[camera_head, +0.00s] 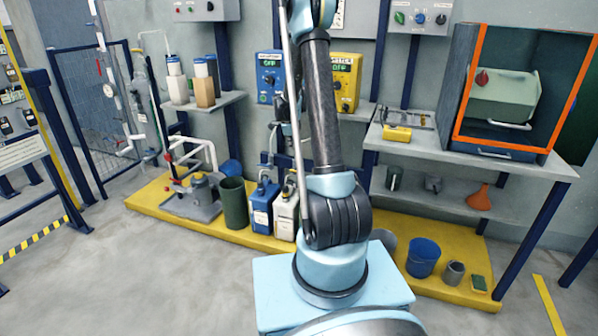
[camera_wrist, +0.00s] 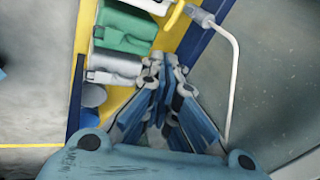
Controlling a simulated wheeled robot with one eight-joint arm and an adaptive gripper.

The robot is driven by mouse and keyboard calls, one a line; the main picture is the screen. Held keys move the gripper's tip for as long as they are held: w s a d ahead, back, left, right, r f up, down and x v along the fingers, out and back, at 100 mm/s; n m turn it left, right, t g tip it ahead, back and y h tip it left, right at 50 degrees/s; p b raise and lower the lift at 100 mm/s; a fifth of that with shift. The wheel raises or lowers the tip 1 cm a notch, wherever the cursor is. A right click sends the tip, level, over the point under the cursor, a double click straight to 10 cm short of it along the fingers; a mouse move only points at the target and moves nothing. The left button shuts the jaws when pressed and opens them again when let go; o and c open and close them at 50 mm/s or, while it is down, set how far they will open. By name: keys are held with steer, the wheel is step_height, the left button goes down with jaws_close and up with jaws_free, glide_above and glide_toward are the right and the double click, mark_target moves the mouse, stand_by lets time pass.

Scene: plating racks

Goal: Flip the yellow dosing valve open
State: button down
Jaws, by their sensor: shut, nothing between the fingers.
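My gripper (camera_wrist: 165,68) shows in the wrist view with its fingers drawn together and nothing between them. A slim yellow curved piece (camera_wrist: 174,16) lies beyond the fingertips at the top edge of that view, apart from them. I cannot tell whether it is the yellow dosing valve. No valve lever can be made out clearly there. My arm hides part of that area, and my gripper cannot be picked out clearly in the head view.
In the wrist view a green container (camera_wrist: 125,28) and a grey one (camera_wrist: 115,66) lie left of the fingers; a white bent pipe (camera_wrist: 236,70) runs on the right. In the head view a blue control box (camera_head: 270,77) and canisters (camera_head: 262,207) crowd the arm. The left floor is clear.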

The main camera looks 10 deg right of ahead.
steer(key=shift+m, duration=0.9)
steer(key=w+f, duration=0.2)
steer(key=f, duration=0.1)
steer(key=w+f, duration=0.1)
steer(key=shift+w+d+f, duration=0.1)
steer(key=shift+w+f, duration=0.15)
steer(key=shift+f, duration=0.1)
steer(key=x, duration=1.4)
steer(key=shift+d, duration=0.15)
steer(key=shift+d, duration=0.1)
